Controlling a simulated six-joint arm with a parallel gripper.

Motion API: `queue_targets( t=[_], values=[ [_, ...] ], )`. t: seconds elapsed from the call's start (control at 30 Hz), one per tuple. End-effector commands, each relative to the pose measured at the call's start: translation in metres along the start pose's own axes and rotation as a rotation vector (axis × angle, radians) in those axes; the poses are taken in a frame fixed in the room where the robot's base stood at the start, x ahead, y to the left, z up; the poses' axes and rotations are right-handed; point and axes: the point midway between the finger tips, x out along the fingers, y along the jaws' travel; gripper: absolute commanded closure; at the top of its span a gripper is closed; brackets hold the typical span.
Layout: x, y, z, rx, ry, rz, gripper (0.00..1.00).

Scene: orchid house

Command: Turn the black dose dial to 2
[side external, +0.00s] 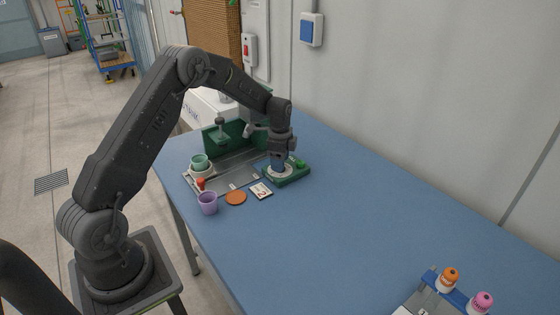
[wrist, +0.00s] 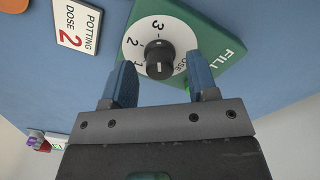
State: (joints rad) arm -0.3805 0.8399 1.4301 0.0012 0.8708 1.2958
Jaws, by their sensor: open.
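The black dose dial (wrist: 160,58) sits in a white round scale on the green FILL DOSE panel (wrist: 222,38). The numbers 3, 2 and 1 show on the scale; a small light mark shows on the knob's upper edge, but its exact setting is hard to read. My gripper (wrist: 160,66) is open, with one blue finger on each side of the knob and a gap to both. In the side view, my gripper (side external: 278,162) is low over the green dose box (side external: 290,178) and hides the dial. A card (wrist: 80,24) reads "POTTING DOSE 2".
Left of the dose box are a grey tray (side external: 236,178), a mint pot (side external: 200,162), a purple cup (side external: 208,204) and an orange disc (side external: 236,198). A green button (side external: 300,164) is on the box. The blue table (side external: 370,210) is clear to the right, up to a bottle rack.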

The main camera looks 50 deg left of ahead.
Motion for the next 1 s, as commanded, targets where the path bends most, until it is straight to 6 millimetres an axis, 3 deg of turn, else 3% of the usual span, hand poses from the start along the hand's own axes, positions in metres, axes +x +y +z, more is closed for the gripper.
queue_targets(
  t=[0.33,0.83,1.0],
  values=[
    [0.0042,0.0002,0.0001,0.000,0.000,0.001,0.47],
    [0.0037,0.0001,0.0000,0.000,0.000,0.000,0.94],
    [0.0036,0.0001,0.0000,-0.006,0.000,0.000,0.96]
  ],
)
